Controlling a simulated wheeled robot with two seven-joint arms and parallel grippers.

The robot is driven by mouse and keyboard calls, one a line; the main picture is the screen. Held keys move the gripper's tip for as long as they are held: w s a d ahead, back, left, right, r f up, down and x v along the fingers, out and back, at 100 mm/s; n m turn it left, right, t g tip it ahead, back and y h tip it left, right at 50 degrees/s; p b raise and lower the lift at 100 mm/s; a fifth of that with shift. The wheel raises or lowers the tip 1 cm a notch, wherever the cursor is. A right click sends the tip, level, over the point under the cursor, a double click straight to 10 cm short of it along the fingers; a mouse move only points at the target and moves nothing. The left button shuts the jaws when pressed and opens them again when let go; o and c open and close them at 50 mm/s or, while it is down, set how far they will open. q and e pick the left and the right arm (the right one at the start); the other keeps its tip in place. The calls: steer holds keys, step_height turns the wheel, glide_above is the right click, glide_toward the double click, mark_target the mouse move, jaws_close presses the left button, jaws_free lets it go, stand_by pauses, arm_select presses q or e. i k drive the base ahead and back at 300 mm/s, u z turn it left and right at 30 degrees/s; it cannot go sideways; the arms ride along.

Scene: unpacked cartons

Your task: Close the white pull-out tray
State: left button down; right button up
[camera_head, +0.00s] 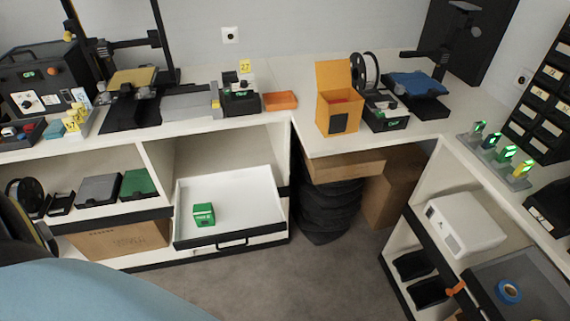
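The white pull-out tray (250,199) is in the lower middle of the head view, in the shelf opening under the left worktop. It is pulled out towards me, with its white floor and side walls in sight. Its dark front edge carries a black bar handle (232,240). A small green box (203,214) stands in the tray, left of its middle. Neither of my grippers is in view, and nothing is seen touching the tray or its handle.
Grey floor (290,276) lies open in front of the tray. Right of it are a black ribbed stack (327,208) and a cardboard box (393,185) under the corner worktop. Left are shelves with a brown carton (118,240). A right-hand cabinet holds a white machine (465,223).

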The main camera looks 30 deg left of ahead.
mark_target(247, 204)
steer(key=i, duration=0.8)
steer(key=u, duration=1.05)
